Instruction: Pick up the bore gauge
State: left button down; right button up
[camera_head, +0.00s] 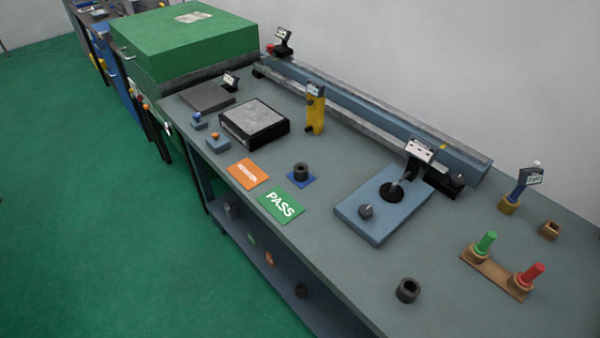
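What looks like the bore gauge (519,190) stands upright near the right end of the bench. It has a blue body with a small tilted display on top, and its lower end sits in or on a brass-coloured round base (508,207). I cannot tell how deep it sits. Neither of my grippers shows in this view, and nothing touches the gauge.
On the grey bench (470,310), a wooden stand (493,272) with green and red-handled plugs is in front of the gauge. A brown block (549,230) is to its right. A dark ring (408,290) and blue fixture (370,225) lie left. The front right bench is clear.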

aim_at(527, 176)
jog(key=z, duration=1.45)
